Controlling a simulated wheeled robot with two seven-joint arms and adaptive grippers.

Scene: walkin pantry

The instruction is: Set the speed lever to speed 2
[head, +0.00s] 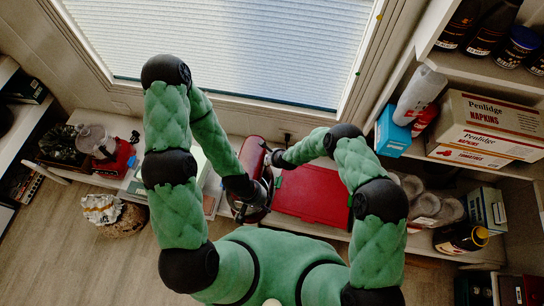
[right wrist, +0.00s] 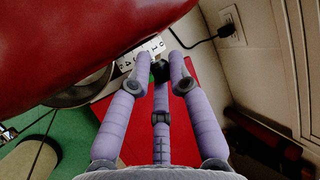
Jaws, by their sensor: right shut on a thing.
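The red stand mixer (head: 254,157) stands on the low counter below the window, and its red body (right wrist: 90,40) fills the upper left of the right wrist view. A pale speed plate (right wrist: 128,62) with dark marks is on its side. The black lever knob (right wrist: 160,72) is between the purple fingers of my right gripper (right wrist: 158,66), which is shut on it. The setting cannot be read, as a finger covers part of the plate. My left gripper (head: 254,198) is at the mixer's near end, its fingers too dark and small to judge.
A red board (head: 312,193) lies on the counter right of the mixer. A wall outlet (right wrist: 231,27) with a black plug and cord is close to my right gripper. Shelves with napkin boxes (head: 492,115) stand at right. A red appliance (head: 115,157) is at left.

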